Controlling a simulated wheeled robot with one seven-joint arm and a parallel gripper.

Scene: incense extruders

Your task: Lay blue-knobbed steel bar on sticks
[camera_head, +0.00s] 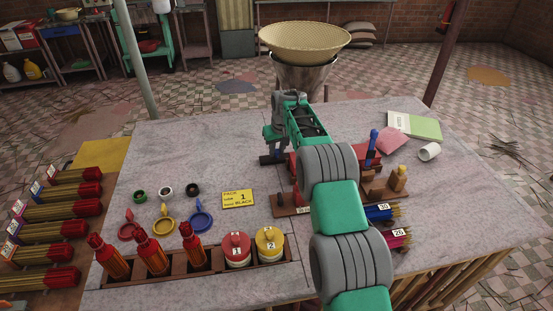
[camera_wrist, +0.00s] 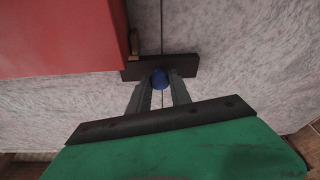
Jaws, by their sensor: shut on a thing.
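My gripper (camera_wrist: 160,92) is shut on the blue knob (camera_wrist: 160,78) of a dark steel bar (camera_wrist: 185,67). In the head view my gripper (camera_head: 271,147) points down at the table's middle, with the dark bar (camera_head: 268,159) below it. I cannot tell whether the bar touches the table. Stick bundles with dark blue ends (camera_head: 382,212) and magenta ends (camera_head: 397,238) lie at the right, labelled 35 and 26. My arm hides part of the area beside them.
A red block (camera_wrist: 60,35) is close beside the bar. A wooden board (camera_head: 291,205) lies partly behind my arm. Red bottles (camera_head: 151,256) and lidded jars (camera_head: 237,250) stand in a front-left rack. A yellow card (camera_head: 238,198) lies nearby. The table's back left is clear.

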